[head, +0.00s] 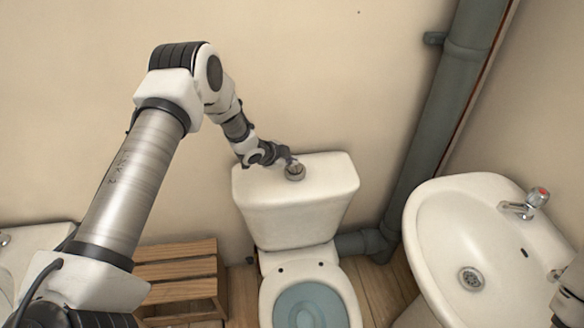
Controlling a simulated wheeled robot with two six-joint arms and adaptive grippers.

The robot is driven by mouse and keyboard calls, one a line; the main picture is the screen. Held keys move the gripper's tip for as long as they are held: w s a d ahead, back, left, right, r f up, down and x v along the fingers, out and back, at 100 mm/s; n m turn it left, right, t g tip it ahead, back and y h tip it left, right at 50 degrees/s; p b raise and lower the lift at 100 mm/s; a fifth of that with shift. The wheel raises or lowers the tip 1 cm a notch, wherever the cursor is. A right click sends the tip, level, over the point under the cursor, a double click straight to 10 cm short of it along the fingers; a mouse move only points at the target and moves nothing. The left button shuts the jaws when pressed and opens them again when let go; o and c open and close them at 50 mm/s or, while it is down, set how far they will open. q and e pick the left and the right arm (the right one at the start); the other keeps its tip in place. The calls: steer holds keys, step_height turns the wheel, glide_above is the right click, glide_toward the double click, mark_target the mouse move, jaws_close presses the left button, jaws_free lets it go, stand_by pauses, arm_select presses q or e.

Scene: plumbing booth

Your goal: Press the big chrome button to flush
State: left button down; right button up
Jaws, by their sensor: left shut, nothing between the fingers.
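The big chrome button (295,172) sits on top of the white cistern lid (330,170) of the toilet. My left gripper (291,160) is shut and empty, with its fingertips at the far upper edge of the button. I cannot tell whether they touch it. The toilet bowl (310,306) below is open and holds bluish water. My right gripper is not in view; only a piece of my right arm shows at the right edge.
A white sink (490,245) with a red-topped tap (526,203) stands at the right. A grey pipe (440,110) runs up the wall behind. A wooden crate (178,272) stands left of the toilet, and a white basin edge (35,240) shows at far left.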

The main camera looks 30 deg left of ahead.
mark_target(291, 170)
arm_select(q)
steer(key=shift+r+p, duration=1.9)
steer(key=shift+r, duration=0.7)
steer(key=shift+s+f, duration=0.1)
steer(key=shift+f, duration=0.15)
steer(key=s+d+f+g, duration=0.1)
steer(key=s+d+f, duration=0.3)
steer(key=s+f, duration=0.1)
steer(key=s+d+f+g, duration=0.1)
steer(key=s+d+f, duration=0.1)
steer(key=s+f, duration=0.1)
steer(key=shift+s+d+g+h, duration=0.15)
steer(key=shift+g+h, duration=0.15)
steer(key=s+d+f+n+g, duration=0.1)
steer(key=s+d+f+n, duration=0.15)
steer(key=s, duration=0.45)
steer(key=s+d+f+n+g, duration=0.1)
steer(key=s+d+f+g, duration=0.15)
steer(key=s, duration=0.45)
steer(key=s+a+r+n+g+y, duration=0.1)
steer(key=s+n, duration=0.3)
steer(key=s, duration=0.6)
steer(key=s+a+r+n+g+y, duration=0.1)
steer(key=s+n, duration=0.4)
steer(key=s, duration=0.6)
steer(key=shift+a+g+y, duration=0.15)
steer(key=shift+g+y, duration=0.2)
steer(key=shift+y, duration=0.25)
